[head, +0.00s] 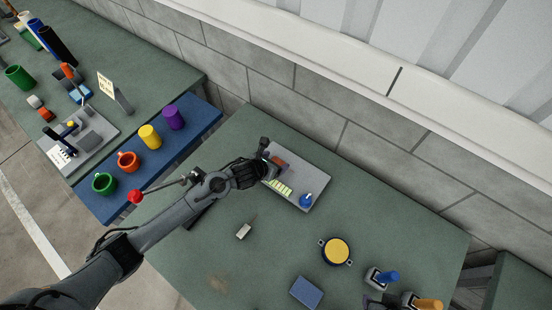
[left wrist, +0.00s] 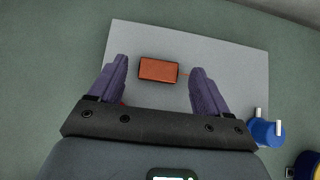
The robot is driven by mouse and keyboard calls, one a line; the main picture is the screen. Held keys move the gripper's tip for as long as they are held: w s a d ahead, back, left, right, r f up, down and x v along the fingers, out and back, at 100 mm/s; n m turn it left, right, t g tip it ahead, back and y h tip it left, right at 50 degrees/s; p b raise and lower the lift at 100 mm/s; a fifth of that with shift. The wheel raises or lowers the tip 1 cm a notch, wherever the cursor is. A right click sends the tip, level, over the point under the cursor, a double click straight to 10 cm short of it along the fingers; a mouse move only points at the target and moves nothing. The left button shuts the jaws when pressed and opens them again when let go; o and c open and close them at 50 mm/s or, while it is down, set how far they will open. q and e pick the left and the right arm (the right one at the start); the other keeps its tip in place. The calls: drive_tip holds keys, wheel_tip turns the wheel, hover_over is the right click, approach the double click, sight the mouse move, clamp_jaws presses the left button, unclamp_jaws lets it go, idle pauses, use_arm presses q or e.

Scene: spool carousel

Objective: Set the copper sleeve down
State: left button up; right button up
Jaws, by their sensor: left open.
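The copper sleeve shows as a copper-brown, box-like piece (left wrist: 158,70) in the left wrist view. It lies over the grey plate (left wrist: 240,62), between my two spread fingers, with a gap on each side. In the head view the brownish piece (head: 281,163) sits by the plate's upper left part, partly behind my gripper. My left gripper (head: 268,158) is open around it; its purple-grey fingers also show in the left wrist view (left wrist: 159,76). The sleeve's underside is hidden, so I cannot tell its exact contact with the plate. My right gripper is not in view.
The plate also bears a yellow-green striped strip (head: 279,186) and a blue knob (head: 306,200). A yellow-topped round pot (head: 337,250), a blue block (head: 306,292) and a small pale block (head: 243,231) stand nearer. Several coloured cups line a blue mat (head: 205,122) at left.

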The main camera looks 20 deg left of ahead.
use_arm(q)
drive_tip(key=s+d+r+n+g+p, duration=0.1)
drive_tip(key=s+r+n+p, duration=0.3)
drive_tip(key=s+n, duration=0.45)
drive_tip(key=s+d+r+n+g+p, duration=0.1)
drive_tip(key=s+r+n+p, duration=0.2)
drive_tip(key=s+r+n, duration=0.45)
drive_tip(key=s+a+r+n+g+y, duration=0.1)
drive_tip(key=s+a+n, duration=0.1)
drive_tip(key=s+n, duration=0.5)
drive_tip(key=s+a+r+n+g+y, duration=0.1)
drive_tip(key=s+n, duration=0.6)
drive_tip(key=n, duration=0.7)
drive_tip(key=a+g, duration=0.1)
drive_tip(key=a, duration=0.1)
drive_tip(key=shift+s+a+r+g, duration=0.15)
drive_tip(key=shift+s+a+g, duration=0.15)
drive_tip(key=shift+s, duration=0.1)
